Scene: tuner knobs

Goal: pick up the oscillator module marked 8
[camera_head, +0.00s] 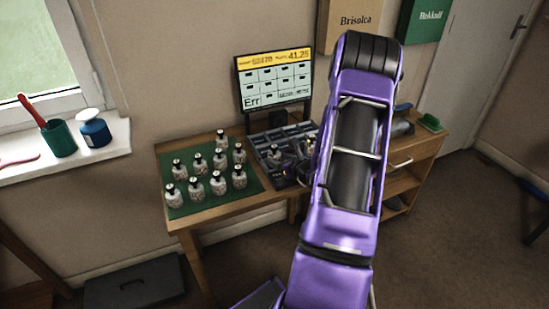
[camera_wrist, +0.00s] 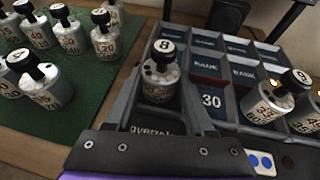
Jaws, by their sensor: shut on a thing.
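The oscillator module marked 8 (camera_wrist: 159,84) is a pale, speckled bottle shape with a black knob, the 8 on its white top. In the wrist view it stands about upright between the two grey fingers of my gripper (camera_wrist: 163,92), which is shut on it. It is at the left side of the compartment rack (camera_wrist: 228,93); I cannot tell whether it touches the rack floor. In the head view my purple arm hides much of the rack (camera_head: 262,138) and my gripper is hard to make out.
Several similar modules stand on a green mat (camera_head: 206,210) left of the rack. A module marked 9 (camera_wrist: 268,103) sits in the rack at right. A screen (camera_head: 275,80) reading "Err" stands behind the rack.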

